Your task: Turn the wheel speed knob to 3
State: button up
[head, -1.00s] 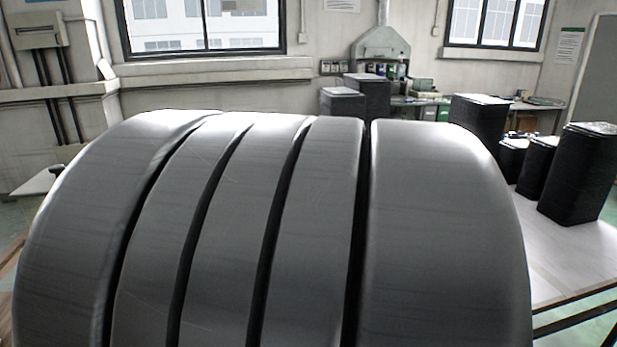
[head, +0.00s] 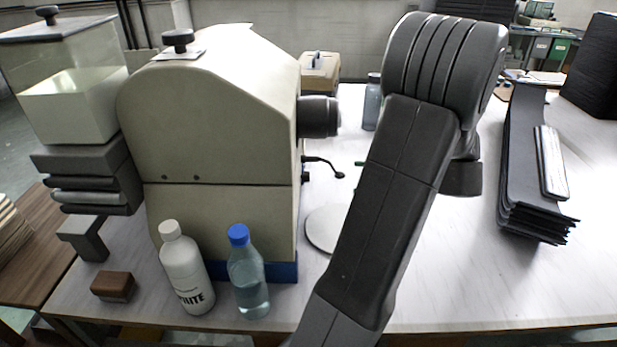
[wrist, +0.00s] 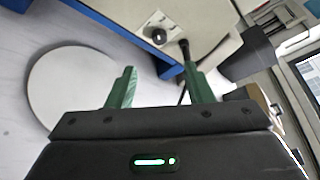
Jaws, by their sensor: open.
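In the wrist view a small dark knob (wrist: 159,37) sits on a pale dial plate with marks on the machine's face (wrist: 215,25). Its setting is too small to read. My gripper (wrist: 163,78) is open and empty, its two green fingers apart. The knob lies beyond the gap between the fingertips, with no visible contact. A black lever (wrist: 184,50) stands out just right of the knob, close to the right finger. In the head view the beige machine (head: 220,120) stands left of my arm; its dial plate is not visible there.
A white bottle (head: 186,270) and a blue-capped bottle (head: 247,275) stand before the machine. A round pale disc (head: 325,228) lies beside it. A black cylinder (head: 318,117) juts from its right side. Dark stacked sheets (head: 530,200) lie at right.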

aim_at(305, 177)
jog(key=x, duration=1.3)
jog(key=shift+s, duration=0.15)
jog(key=c, duration=1)
